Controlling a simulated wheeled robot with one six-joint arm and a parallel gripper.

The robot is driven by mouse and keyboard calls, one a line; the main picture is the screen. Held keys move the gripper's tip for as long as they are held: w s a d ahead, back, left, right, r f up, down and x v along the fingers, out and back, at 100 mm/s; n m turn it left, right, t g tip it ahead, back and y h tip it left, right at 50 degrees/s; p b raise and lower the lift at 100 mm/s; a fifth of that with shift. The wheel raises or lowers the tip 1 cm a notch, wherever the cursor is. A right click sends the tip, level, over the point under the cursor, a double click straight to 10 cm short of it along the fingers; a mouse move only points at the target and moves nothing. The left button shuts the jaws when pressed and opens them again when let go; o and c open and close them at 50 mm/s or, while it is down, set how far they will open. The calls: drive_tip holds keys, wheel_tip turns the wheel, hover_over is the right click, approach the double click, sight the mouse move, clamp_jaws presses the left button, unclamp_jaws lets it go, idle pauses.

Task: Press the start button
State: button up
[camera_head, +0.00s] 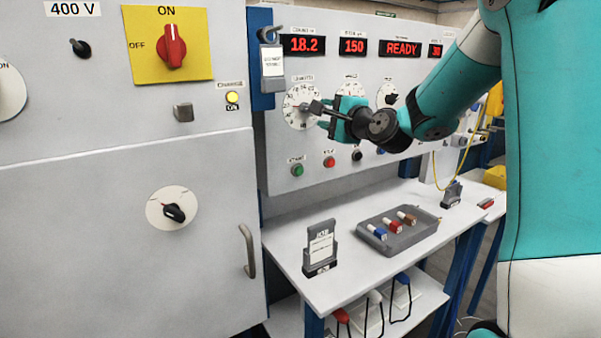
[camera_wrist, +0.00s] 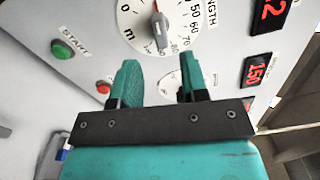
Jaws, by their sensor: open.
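The green start button (camera_head: 297,170) is on the lower left of the grey control panel, below the length dial. It also shows in the wrist view (camera_wrist: 63,49), at the upper left beside its START label. My gripper (camera_head: 319,114) is in front of the panel by the length dial (camera_head: 293,117), above and to the right of the start button. In the wrist view my gripper's two teal fingers (camera_wrist: 158,68) are apart with nothing between them. The start button lies outside the fingers, to their left. The exact gap between fingertips and panel cannot be told.
A red button (camera_head: 329,162) and a black one (camera_head: 357,155) sit right of the start button. Red displays (camera_head: 400,49) read 18.2, 150 and READY. Below, the white table (camera_head: 285,241) carries a grey tray (camera_head: 412,240) and a card holder (camera_head: 320,268). A padlock tag (camera_head: 272,63) hangs left.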

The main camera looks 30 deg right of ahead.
clamp_jaws()
idle(1.5)
